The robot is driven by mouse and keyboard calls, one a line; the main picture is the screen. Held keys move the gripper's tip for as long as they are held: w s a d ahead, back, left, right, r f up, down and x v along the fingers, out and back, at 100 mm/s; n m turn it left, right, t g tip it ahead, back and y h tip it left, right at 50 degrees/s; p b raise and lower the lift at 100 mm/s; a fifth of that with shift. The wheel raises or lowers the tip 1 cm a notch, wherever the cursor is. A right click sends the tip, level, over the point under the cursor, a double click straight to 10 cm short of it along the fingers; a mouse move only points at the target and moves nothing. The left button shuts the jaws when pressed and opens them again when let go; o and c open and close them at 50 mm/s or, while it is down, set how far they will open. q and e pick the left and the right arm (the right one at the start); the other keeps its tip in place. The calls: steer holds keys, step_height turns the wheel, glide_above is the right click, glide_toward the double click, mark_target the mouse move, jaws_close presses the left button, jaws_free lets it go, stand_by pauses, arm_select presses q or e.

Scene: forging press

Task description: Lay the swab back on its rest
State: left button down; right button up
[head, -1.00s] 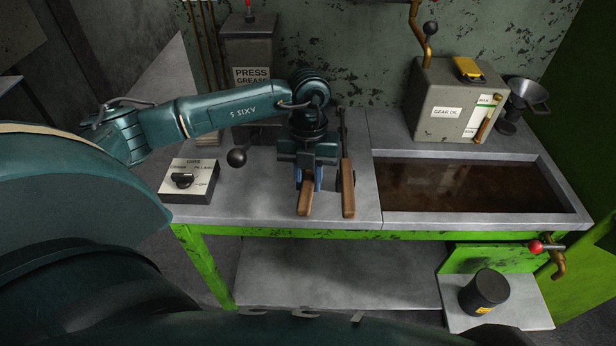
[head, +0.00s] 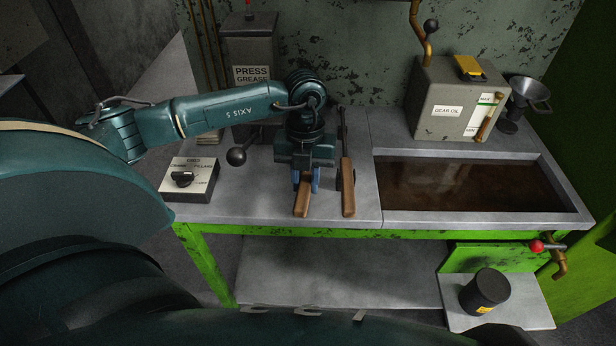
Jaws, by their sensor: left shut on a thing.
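The swab (head: 302,203) shows as a wooden handle pointing toward the bench's front edge, with its far part hidden under my gripper. My left gripper (head: 306,186) points down from above, its blue fingers shut on the swab's handle. It is low over the bench top, and I cannot tell whether the swab touches the bench or its rest. A second wooden handle (head: 348,190) with a dark rod behind it lies just to the right, apart from the held one. The swab's rest cannot be made out under the gripper. My right gripper is out of view.
A selector box (head: 188,180) stands left on the bench, and a press grease canister (head: 250,50) stands behind. A sunken tank (head: 585,213) with brown liquid is at right, with a gear oil box (head: 437,112) and funnel (head: 529,92) behind it. A black can (head: 485,292) sits below.

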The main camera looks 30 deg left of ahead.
arm_select(q)
steer(key=shift+a, duration=0.5)
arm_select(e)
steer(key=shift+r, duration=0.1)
arm_select(q)
steer(key=c, duration=1.6)
jaws_free()
steer(key=shift+w+r, duration=0.1)
steer(key=shift+c, duration=0.2)
steer(key=shift+o, duration=1.4)
steer(key=shift+a, duration=0.1)
steer(key=shift+o, duration=1.2)
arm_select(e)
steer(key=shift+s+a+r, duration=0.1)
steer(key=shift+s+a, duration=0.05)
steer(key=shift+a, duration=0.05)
arm_select(q)
steer(key=shift+r, duration=0.5)
step_height(320, 180, up, 12)
steer(key=w+b, duration=0.1)
steer(key=shift+w+a, duration=0.15)
steer(key=shift+a, duration=0.2)
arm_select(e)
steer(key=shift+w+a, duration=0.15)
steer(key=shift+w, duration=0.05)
